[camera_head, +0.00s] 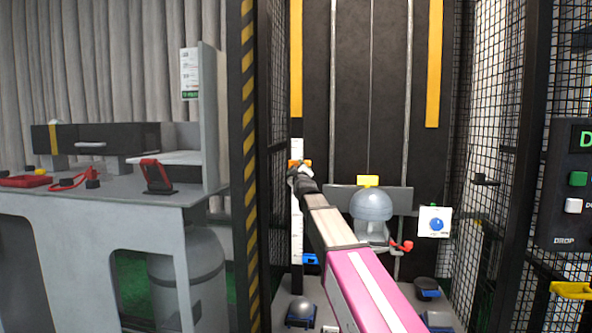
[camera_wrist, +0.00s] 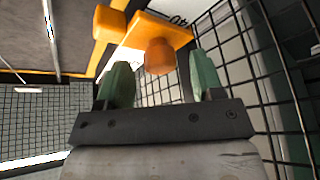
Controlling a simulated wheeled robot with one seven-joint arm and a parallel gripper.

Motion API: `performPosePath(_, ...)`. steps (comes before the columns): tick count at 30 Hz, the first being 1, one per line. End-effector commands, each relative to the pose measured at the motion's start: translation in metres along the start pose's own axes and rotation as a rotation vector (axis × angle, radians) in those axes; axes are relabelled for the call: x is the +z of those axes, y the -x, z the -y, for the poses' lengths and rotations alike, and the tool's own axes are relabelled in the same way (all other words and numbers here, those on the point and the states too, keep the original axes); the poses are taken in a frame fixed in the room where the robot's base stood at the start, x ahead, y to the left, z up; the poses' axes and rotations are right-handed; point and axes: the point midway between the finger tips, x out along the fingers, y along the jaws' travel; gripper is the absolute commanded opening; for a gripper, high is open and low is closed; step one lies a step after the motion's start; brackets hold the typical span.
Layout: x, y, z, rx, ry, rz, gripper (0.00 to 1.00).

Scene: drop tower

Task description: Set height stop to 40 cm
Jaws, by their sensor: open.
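The orange height stop (camera_head: 295,163) sits on the upper part of a white upright scale (camera_head: 297,225) at the left of the tower. In the wrist view the orange stop (camera_wrist: 180,34) has a rounded orange knob (camera_wrist: 160,57) pointing toward me. The white scale (camera_wrist: 205,10) behind it shows the printed number 40 beside the stop. My gripper (camera_wrist: 159,60) is open, its two green fingers on either side of the knob with gaps visible. Contact with the knob cannot be made out. In the head view my gripper (camera_head: 303,177) is small and partly hides the stop.
A grey dome (camera_head: 371,204) with a red lever (camera_head: 403,246) stands right of my arm. A blue clamp (camera_head: 311,259) is low by the scale. Black mesh cage walls (camera_head: 497,120) flank the tower. A control panel (camera_head: 570,190) is at right, a bench (camera_head: 100,205) at left.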

Motion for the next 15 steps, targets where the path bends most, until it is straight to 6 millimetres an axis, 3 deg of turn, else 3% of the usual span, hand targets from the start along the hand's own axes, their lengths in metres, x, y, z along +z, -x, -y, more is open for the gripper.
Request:
performPosePath(9,0.0,0.063,0.0,0.0,0.0,0.0,0.61)
performPosePath(15,0.0,0.089,0.0,0.0,0.0,0.0,0.61)
